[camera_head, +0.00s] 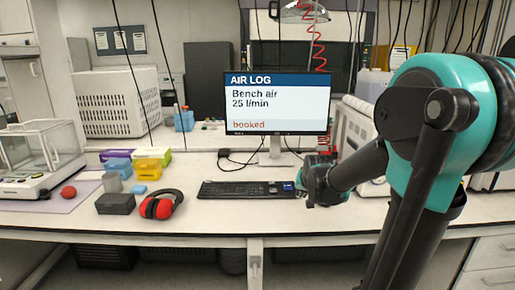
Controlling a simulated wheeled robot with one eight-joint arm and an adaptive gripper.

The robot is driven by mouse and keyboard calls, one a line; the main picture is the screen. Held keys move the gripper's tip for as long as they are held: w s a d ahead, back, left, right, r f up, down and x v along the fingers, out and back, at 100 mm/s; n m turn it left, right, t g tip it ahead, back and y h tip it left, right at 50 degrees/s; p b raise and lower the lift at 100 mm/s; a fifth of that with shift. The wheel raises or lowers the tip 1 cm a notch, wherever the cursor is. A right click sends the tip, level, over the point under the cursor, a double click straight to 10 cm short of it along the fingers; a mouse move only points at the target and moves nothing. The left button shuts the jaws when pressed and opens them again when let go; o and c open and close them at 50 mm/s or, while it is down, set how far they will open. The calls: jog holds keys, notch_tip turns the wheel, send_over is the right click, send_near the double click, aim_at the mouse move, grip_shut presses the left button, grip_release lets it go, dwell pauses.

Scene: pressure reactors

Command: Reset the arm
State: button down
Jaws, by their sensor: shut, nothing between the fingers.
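My arm, teal and black, reaches in from the right of the head view. Its far end, with what appears to be my gripper (312,186), is above the bench just right of the keyboard. The gripper looks small and dark, and its fingers are hard to make out. It is shut and I see nothing held in it.
A monitor (277,103) reads "AIR LOG, Bench air 25 l/min, booked". A keyboard (247,189) lies before it. Red earmuffs (161,204), a dark grey box (115,204) and a glass-sided balance (38,160) stand left. The bench (225,222) is clear in front.

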jog(key=s+f+n, duration=0.1)
jog(key=s, duration=0.3)
jog(key=s+d+f+n, duration=0.1)
jog(key=s+f, duration=0.1)
jog(key=s, duration=0.3)
jog(key=s+f+n+g, duration=0.1)
jog(key=s, duration=0.3)
jog(key=shift+s+d+f+n, duration=0.2)
jog(key=shift+d+f+n, duration=0.05)
jog(key=shift+f+n, duration=0.1)
jog(key=s+f+g, duration=0.2)
jog(key=s+f, duration=0.4)
jog(key=s, duration=0.5)
jog(key=shift+s+f+g, duration=0.15)
jog(key=shift+f+g, duration=0.25)
